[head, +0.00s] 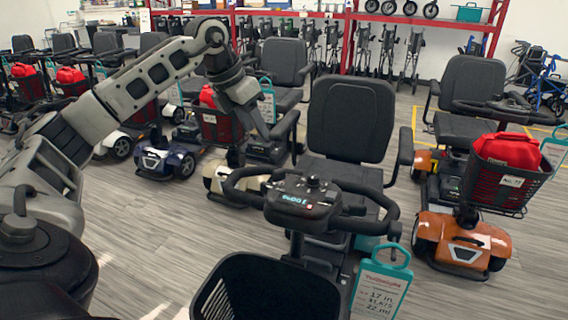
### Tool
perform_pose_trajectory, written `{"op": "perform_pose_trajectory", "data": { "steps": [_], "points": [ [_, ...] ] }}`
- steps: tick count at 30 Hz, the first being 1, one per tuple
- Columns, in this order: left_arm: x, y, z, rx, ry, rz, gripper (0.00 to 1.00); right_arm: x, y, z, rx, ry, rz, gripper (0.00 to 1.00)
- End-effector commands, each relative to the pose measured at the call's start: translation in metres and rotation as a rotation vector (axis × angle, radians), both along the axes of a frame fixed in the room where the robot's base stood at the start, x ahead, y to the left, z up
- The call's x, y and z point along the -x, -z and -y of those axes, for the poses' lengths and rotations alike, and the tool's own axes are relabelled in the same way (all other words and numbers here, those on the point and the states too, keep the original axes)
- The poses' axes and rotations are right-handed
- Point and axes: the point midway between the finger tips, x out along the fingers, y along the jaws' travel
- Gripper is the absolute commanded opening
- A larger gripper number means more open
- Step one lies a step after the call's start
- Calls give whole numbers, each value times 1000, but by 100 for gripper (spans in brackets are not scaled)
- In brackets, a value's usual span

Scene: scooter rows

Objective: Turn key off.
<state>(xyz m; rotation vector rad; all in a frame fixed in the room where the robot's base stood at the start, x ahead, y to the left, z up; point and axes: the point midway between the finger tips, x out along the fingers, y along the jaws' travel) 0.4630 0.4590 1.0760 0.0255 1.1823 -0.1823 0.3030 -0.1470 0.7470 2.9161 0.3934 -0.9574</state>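The nearest scooter has a dark console (300,205) in the middle of the head view, between black loop handlebars (236,187). A small dark knob stands on top of the console, and teal lettering and a small red mark show on its face. I cannot clearly make out a key or its position. My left gripper (268,132) hangs behind and left of the console in the picture, apart from it. Its fingers blend into the dark seats behind, so its opening is unclear. My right gripper is out of view.
A black basket (270,290) is on the scooter's front, with a teal price tag (382,285) beside it. An orange scooter (463,240) with a red bag (507,150) stands at right. More scooters stand behind at left. Grey floor is open at lower left.

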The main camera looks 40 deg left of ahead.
Motion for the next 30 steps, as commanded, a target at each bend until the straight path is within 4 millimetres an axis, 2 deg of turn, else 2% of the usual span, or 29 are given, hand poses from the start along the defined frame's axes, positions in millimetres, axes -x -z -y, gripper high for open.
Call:
{"op": "perform_pose_trajectory", "data": {
  "steps": [12,18,24,30],
  "points": [
    [-32,83,14,5,4,-5,36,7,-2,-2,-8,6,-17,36],
    [-45,114,18,5,2,-3,36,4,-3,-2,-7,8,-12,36],
    [-51,129,20,3,2,0,36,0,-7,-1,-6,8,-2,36],
    [-52,131,20,3,2,1,36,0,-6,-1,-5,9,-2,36]
  ]
}}
